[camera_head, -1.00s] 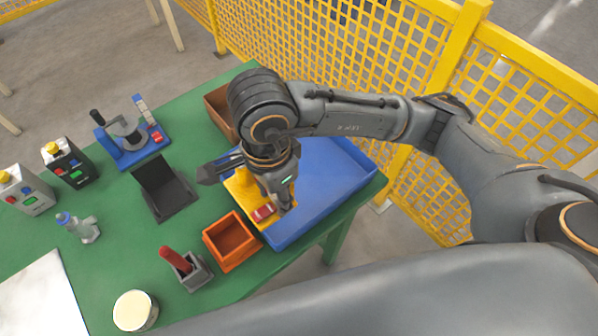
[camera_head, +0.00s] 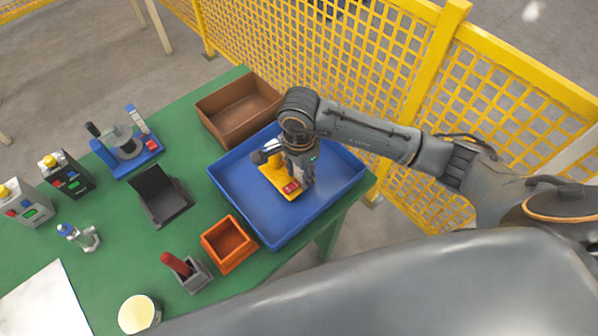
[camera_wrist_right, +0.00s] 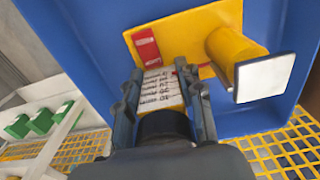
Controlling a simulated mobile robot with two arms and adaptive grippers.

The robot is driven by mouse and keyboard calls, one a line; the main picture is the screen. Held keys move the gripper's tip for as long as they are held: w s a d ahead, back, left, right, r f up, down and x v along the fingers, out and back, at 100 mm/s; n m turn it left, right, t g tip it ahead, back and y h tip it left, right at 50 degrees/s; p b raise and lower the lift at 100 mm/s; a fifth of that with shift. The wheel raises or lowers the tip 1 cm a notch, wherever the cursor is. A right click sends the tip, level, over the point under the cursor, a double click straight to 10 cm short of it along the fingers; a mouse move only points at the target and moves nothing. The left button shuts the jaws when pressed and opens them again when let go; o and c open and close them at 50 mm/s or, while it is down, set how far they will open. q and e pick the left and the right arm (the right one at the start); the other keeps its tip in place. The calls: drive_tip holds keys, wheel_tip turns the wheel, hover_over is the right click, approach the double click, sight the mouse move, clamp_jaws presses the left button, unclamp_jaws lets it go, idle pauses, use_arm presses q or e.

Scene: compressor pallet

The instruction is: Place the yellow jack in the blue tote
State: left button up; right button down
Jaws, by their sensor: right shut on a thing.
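The yellow jack (camera_head: 281,180) has a flat yellow base with a red block and a pale part at one end. It is over the blue tote (camera_head: 231,192), within its rim in the head view. I cannot tell whether it touches the tote floor. My right gripper (camera_head: 296,178) is shut on the jack. In the right wrist view, the fingers (camera_wrist_right: 162,88) of my right gripper straddle the jack's white, marked part; the jack's yellow post (camera_wrist_right: 230,52) and the blue tote (camera_wrist_right: 75,30) also show. My left gripper is not in view.
A brown bin (camera_head: 237,112) stands behind the tote and a small orange bin (camera_head: 228,243) in front. A black holder (camera_head: 163,196) and a red-handled item (camera_head: 183,269) are to the left. Yellow mesh fencing (camera_head: 390,60) runs behind the green table (camera_head: 130,232).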

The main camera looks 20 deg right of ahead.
drive_tip(key=shift+f, duration=0.55)
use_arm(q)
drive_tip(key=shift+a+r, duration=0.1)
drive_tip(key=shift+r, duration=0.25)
use_arm(e)
drive_tip(key=shift+f, duration=0.25)
drive_tip(key=c, duration=0.8)
unclamp_jaws()
drive_tip(key=shift+r, duration=0.1)
drive_tip(key=shift+c, duration=0.2)
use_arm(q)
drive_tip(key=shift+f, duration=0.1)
